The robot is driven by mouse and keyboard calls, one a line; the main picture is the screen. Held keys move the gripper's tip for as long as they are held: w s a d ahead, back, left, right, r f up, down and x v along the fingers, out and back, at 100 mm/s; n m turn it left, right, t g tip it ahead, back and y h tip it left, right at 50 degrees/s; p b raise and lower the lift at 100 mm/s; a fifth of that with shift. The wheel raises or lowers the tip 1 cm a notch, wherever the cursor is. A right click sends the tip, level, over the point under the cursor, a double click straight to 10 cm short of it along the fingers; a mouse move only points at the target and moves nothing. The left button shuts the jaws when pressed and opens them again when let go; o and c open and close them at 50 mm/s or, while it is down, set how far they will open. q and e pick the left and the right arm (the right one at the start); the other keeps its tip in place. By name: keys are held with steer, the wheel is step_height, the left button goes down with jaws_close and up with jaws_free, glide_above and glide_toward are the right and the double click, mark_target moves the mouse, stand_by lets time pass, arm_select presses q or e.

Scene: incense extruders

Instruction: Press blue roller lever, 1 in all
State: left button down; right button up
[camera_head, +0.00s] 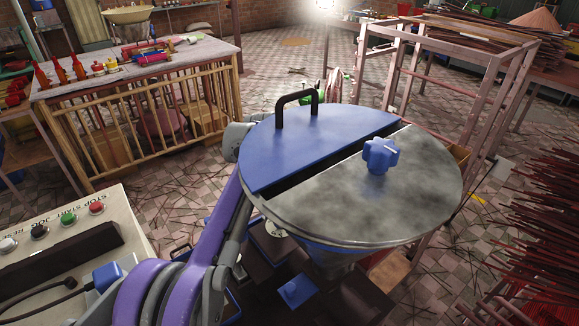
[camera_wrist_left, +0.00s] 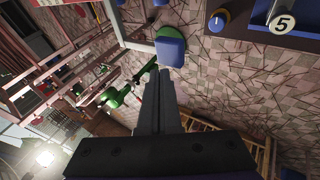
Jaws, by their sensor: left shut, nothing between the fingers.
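In the left wrist view, my left gripper (camera_wrist_left: 165,72) is shut and empty, its fingers together. A small blue block (camera_head: 296,290) shows low on the dark machine below the hopper. My right gripper is in neither view.
The hopper lid (camera_head: 425,190), half blue, half grey, with a black handle and a blue knob (camera_head: 381,155), blocks much of the head view. A control box (camera_head: 60,270) with buttons stands at lower left.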

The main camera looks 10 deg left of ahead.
arm_select(q)
steer(key=shift+s+d+f+b, duration=0.1)
steer(key=shift+d+f+b, duration=0.15)
steer(key=shift+f, duration=0.25)
steer(key=shift+s+d+f+b, duration=0.1)
steer(key=shift+f+b, duration=0.15)
steer(key=shift+f, duration=0.25)
stand_by(0.7)
steer(key=shift+d+r, duration=0.15)
steer(key=shift+a, duration=0.2)
steer(key=shift+w+a+r+p, duration=0.2)
steer(key=shift+a+r+p, duration=0.15)
steer(key=shift+r+p, duration=0.45)
steer(key=shift+w+a+r+p, duration=0.25)
steer(key=shift+r+p, duration=0.35)
steer(key=shift+p, duration=0.3)
